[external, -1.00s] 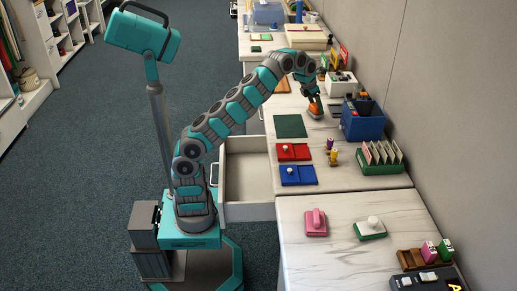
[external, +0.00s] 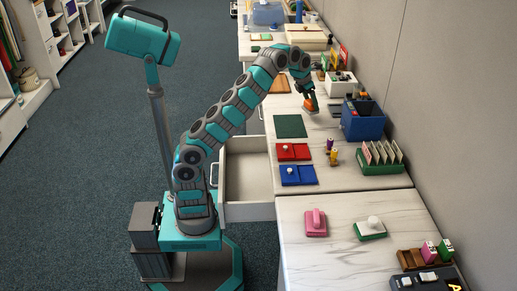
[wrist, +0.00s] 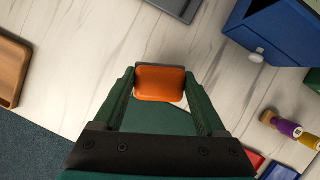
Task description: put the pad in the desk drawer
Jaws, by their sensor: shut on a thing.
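The pad, an orange block with a grey edge, is held between the two green fingers of my gripper (wrist: 160,84) in the wrist view. In the external view the orange pad (external: 310,106) is at the tip of my gripper (external: 312,98), over the far part of the desk and seemingly just above its top. The desk drawer (external: 246,212) stands pulled out at the left side of the desk, nearer my base. Its inside looks empty.
A dark green mat (external: 290,126) lies between the pad and the red tray (external: 294,152) and blue tray (external: 298,176). A blue box (external: 362,122) stands to the right of the pad. A wooden tray (wrist: 12,70) is at the left in the wrist view.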

